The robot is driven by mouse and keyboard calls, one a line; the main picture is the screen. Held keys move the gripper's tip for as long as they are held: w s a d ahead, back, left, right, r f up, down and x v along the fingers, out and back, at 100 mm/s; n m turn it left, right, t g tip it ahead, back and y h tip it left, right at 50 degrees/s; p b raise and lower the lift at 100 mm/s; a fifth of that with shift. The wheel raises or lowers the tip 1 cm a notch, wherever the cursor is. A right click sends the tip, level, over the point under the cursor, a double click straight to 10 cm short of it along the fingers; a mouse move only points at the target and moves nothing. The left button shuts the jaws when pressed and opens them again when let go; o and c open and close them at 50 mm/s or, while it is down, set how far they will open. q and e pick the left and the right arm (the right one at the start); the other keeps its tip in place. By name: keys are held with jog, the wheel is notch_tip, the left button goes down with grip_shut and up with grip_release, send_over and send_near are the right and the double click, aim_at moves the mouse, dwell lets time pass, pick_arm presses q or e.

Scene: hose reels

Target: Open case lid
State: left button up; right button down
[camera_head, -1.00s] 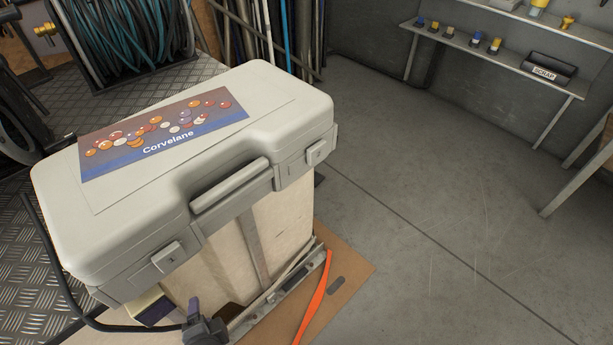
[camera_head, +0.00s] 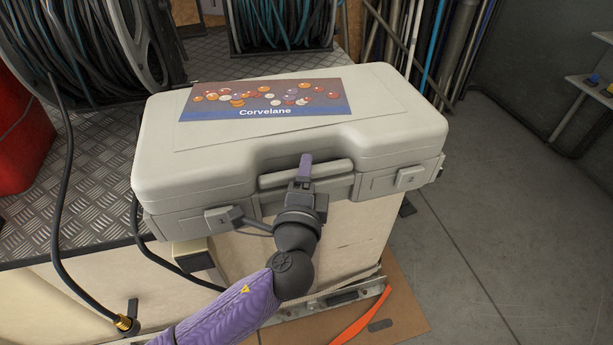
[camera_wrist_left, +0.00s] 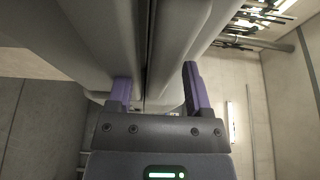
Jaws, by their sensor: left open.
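The pale grey case (camera_head: 335,190) stands on a box-like stand, its lid (camera_head: 375,110) closed and bearing a "Corvelane" picture label (camera_head: 265,98). A handle (camera_head: 335,174) runs along the middle of its front. A left latch (camera_head: 222,218) and a right latch (camera_head: 410,178) sit on either side; I cannot tell whether they are fastened. My left gripper (camera_head: 304,170) is at the front middle, with one purple finger showing over the handle. In the left wrist view my gripper (camera_wrist_left: 160,80) is open, its fingers on either side of a grey case part and a dark seam. Contact is unclear.
Hose reels (camera_head: 90,45) stand behind on a tread-plate surface (camera_head: 100,165), with a red container (camera_head: 22,140) at the left. A black hose (camera_head: 60,220) hangs left of the case. Pipes (camera_head: 440,40) lean behind at the right. The floor at the right (camera_head: 510,220) is clear.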

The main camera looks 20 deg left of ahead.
pick_arm(q)
grip_shut()
jog(key=shift+f, duration=0.1)
dwell(1.2)
